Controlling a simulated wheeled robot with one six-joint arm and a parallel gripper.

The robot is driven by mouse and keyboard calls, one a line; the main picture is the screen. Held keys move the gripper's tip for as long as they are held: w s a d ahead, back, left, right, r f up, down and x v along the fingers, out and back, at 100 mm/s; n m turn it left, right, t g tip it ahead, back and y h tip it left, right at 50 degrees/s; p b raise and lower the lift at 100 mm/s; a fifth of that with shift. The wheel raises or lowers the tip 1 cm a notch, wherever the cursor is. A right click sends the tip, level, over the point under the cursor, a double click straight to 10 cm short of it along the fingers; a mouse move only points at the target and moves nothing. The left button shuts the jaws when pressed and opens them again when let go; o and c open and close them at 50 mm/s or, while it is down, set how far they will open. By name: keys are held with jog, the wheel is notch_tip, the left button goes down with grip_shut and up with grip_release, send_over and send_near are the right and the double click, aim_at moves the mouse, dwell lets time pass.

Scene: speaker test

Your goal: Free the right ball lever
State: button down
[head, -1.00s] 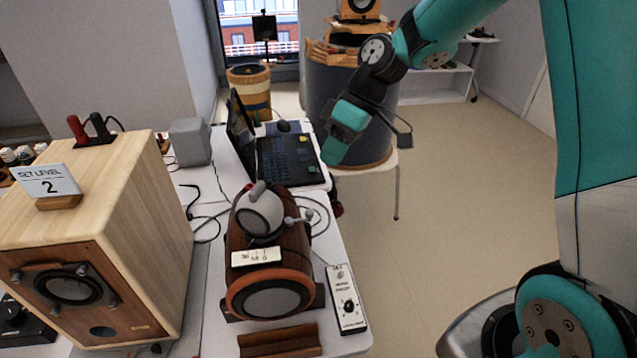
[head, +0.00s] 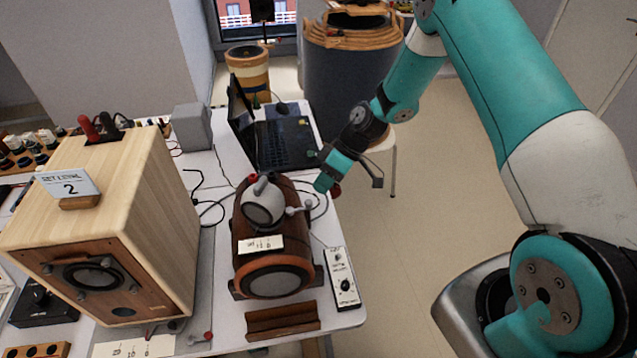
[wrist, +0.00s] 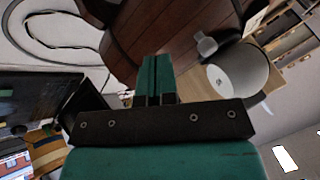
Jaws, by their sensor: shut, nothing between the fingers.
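The dark wooden barrel-shaped speaker (head: 270,240) with an orange front ring lies on the white table. A grey-white ball (head: 263,203) sits on top of it. The right ball lever (head: 301,209), light grey with a round knob, sticks out at the ball's right side. Another grey lever (head: 261,184) stands at the top of the ball. My gripper (head: 322,186) is shut and empty, just right of and beyond the right lever, apart from it. In the wrist view, a grey lever knob (wrist: 206,45) and the ball (wrist: 238,74) show right of my shut fingers (wrist: 156,76).
A light wooden box speaker (head: 125,215) stands at the left with a level sign (head: 68,184). An open laptop (head: 280,143) lies behind the barrel speaker. A small white control panel (head: 342,279) and a wooden block (head: 282,321) lie near it. Open floor is at the right.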

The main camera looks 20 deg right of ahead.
jog(key=shift+s+a+r+p, duration=0.15)
jog(key=shift+s+a+p, duration=0.45)
jog(key=shift+s+a, duration=0.55)
